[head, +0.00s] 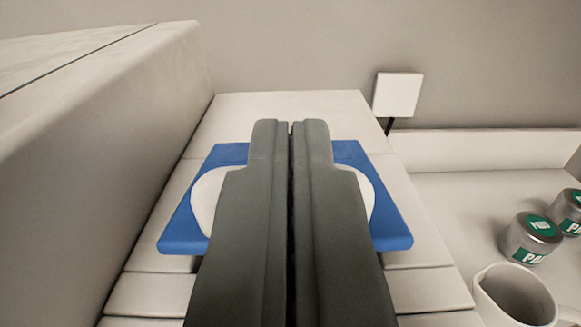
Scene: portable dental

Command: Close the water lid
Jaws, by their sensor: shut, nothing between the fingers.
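My gripper (290,126) reaches forward up the middle of the view, with its two dark grey fingers shut together and empty. Behind and partly under it is a flat blue panel (392,228) with a white rounded shape (205,198) on it. The fingers hide the middle of the panel. It lies over a cream surface with seams (290,104). I cannot tell whether the fingers touch the panel. I cannot tell which part is the water lid.
A tall cream block (110,140) stands close on the left. A small white square plate (398,95) on a dark stem stands at the back right. A white mug (510,300) and two green-labelled tins (530,238) stand on a lower surface at right.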

